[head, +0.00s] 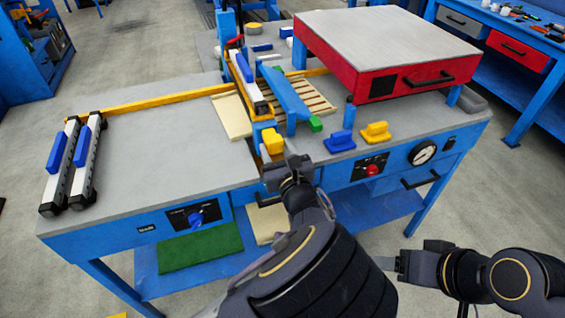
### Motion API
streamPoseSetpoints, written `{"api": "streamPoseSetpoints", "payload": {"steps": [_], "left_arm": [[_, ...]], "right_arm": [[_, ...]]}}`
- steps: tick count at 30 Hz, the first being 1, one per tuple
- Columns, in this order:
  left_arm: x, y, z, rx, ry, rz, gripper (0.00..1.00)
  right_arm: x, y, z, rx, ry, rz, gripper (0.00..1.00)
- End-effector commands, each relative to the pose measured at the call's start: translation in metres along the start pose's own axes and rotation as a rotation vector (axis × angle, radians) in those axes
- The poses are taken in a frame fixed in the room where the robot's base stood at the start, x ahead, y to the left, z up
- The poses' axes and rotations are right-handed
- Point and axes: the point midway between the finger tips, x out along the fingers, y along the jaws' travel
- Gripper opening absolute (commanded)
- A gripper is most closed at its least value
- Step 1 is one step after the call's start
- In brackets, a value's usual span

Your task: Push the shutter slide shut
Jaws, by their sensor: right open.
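A yellow block (272,141) stands at the front edge of the workbench, by the near end of a white-and-blue rail (247,82). It may be the shutter slide's handle; I cannot tell for sure. My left gripper (284,168) is just in front of and below this yellow block. Whether they touch, and whether its fingers are open or shut, I cannot make out. My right gripper (401,263) is open and empty, low in front of the bench and far from the block. My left arm hides part of the bench front.
A red box with a grey top (375,40) stands at the back right. A blue handle piece (339,141) and a yellow one (376,132) sit right of my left gripper. Two white-and-blue bars (62,165) lie at the left. The grey top (165,150) between is clear.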

Motion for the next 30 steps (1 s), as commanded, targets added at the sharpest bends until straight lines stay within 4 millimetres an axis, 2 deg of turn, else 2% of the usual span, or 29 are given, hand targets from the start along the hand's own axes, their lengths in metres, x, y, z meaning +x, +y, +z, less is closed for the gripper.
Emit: {"api": "streamPoseSetpoints", "payload": {"steps": [1,4,5,14,30], "left_arm": [[0.0,0.0,0.0,0.0,0.0,-0.001,0.52],[-0.001,0.0,0.0,0.0,0.0,0.0,0.65],[-0.001,0.0,0.0,0.0,0.001,0.0,0.65],[-0.003,0.0,0.0,0.001,0.001,0.0,0.65],[-0.046,0.0,0.0,0.001,0.002,0.0,0.65]], "right_arm": [[0.0,0.0,0.0,0.0,0.0,0.0,0.65],[0.0,0.0,0.0,0.0,0.0,0.0,0.65],[0.0,0.0,0.0,0.0,0.0,0.0,0.65],[-0.001,0.0,0.0,0.0,0.0,0.0,0.65],[-0.009,-0.004,-0.005,0.0,0.0,0.0,0.65]]}}
